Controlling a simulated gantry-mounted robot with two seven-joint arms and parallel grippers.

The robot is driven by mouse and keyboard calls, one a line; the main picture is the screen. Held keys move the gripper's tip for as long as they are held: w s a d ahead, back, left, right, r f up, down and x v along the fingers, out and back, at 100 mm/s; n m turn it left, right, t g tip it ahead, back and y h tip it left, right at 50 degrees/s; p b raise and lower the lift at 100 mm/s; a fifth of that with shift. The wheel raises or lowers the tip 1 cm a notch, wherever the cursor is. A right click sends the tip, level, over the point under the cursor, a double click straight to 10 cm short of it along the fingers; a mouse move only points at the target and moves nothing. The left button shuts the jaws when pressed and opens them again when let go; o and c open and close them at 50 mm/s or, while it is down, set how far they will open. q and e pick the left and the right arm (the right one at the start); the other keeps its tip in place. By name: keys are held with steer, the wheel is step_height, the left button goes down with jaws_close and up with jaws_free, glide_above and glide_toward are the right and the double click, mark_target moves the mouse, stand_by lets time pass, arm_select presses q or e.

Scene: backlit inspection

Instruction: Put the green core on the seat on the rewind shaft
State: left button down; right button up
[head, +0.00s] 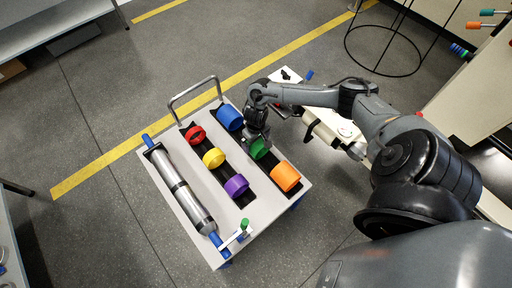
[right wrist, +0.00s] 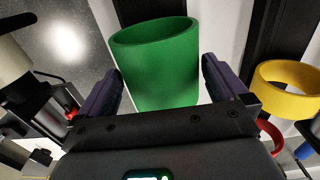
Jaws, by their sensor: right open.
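The green core (head: 258,150) sits in the right-hand dark slot of the cart, between a blue core and an orange core, partly hidden by my right gripper (head: 257,136). In the right wrist view the green core (right wrist: 155,65) is a hollow cylinder between the two spread fingers of my right gripper (right wrist: 161,85). The gripper is open; whether a finger touches the core I cannot tell. A long grey roller (head: 182,190) with blue ends, seemingly the rewind shaft, lies along the cart's left side. My left gripper is not in view.
The cart (head: 230,212) also carries blue (head: 229,117), orange (head: 285,177), red (head: 195,134), yellow (head: 214,158) and purple (head: 236,186) cores. A small white bracket with a green tip (head: 244,224) stands near the roller's front end. A handle (head: 193,87) rises at the back.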

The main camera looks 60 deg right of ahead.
steer(key=shift+f, duration=0.65)
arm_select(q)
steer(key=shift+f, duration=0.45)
arm_select(e)
steer(key=shift+c, duration=0.8)
steer(key=shift+r, duration=0.1)
steer(key=c, duration=0.6)
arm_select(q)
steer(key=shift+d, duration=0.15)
